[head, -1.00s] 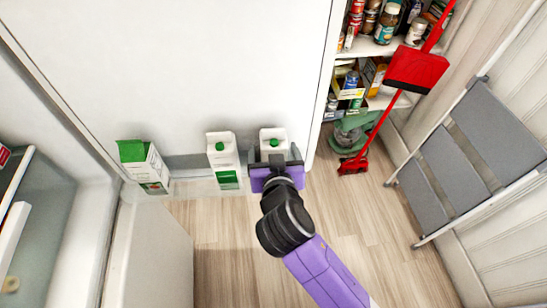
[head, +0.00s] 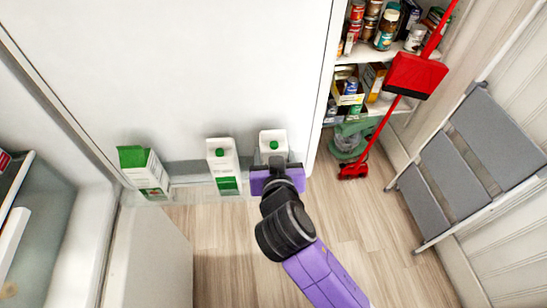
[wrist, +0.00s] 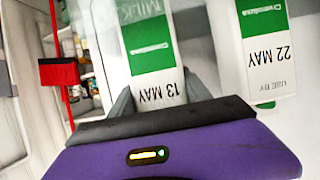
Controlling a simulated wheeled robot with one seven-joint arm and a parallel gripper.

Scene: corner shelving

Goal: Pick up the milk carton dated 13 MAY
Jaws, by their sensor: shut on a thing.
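The milk carton dated 13 MAY (wrist: 155,75) is white with a green label; its date reads upside down in the wrist view. It is the rightmost carton in the head view (head: 272,141), with a green cap, upright in the clear door shelf (head: 200,182). My gripper (wrist: 160,97) is shut on it, one grey finger on each side. In the head view my gripper (head: 277,166) hides the carton's lower front. A similar carton dated 22 MAY (wrist: 265,55) stands beside it, the middle one in the head view (head: 223,160).
A third carton with a green top (head: 145,168) stands at the left of the door shelf. A red broom and dustpan (head: 416,75), a pantry shelf (head: 370,50) and a grey step ladder (head: 455,165) are on the right. Wooden floor (head: 235,260) is clear below.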

